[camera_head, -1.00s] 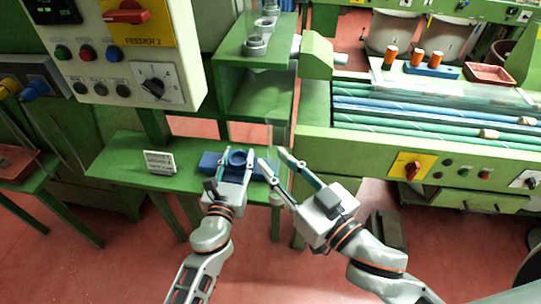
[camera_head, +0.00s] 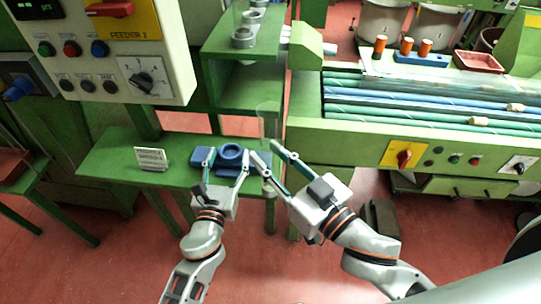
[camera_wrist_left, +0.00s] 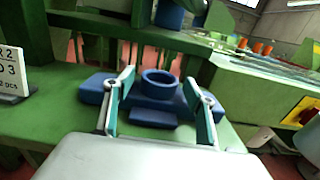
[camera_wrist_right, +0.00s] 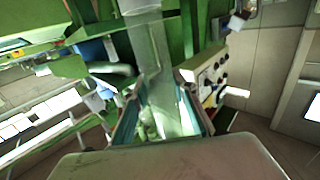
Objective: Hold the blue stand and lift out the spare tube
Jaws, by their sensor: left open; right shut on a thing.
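The blue stand (camera_head: 230,157) with its round ring sits on the green shelf (camera_head: 115,161). In the left wrist view the empty ring (camera_wrist_left: 160,80) stands up between my left gripper's fingers. My left gripper (camera_head: 226,163) is open, its fingers on both sides of the stand, and I see no clear grip on it. My right gripper (camera_head: 263,157) is shut on a clear tube (camera_head: 268,122), held upright to the right of the stand. The tube also fills the middle of the right wrist view (camera_wrist_right: 153,65). Its lower end shows below the fingers.
A small white sign (camera_head: 151,159) stands on the shelf left of the stand. A green cabinet (camera_head: 240,85) rises behind, and a green machine (camera_head: 350,150) with a yellow switch plate stands close right of the tube. The shelf's left end is clear.

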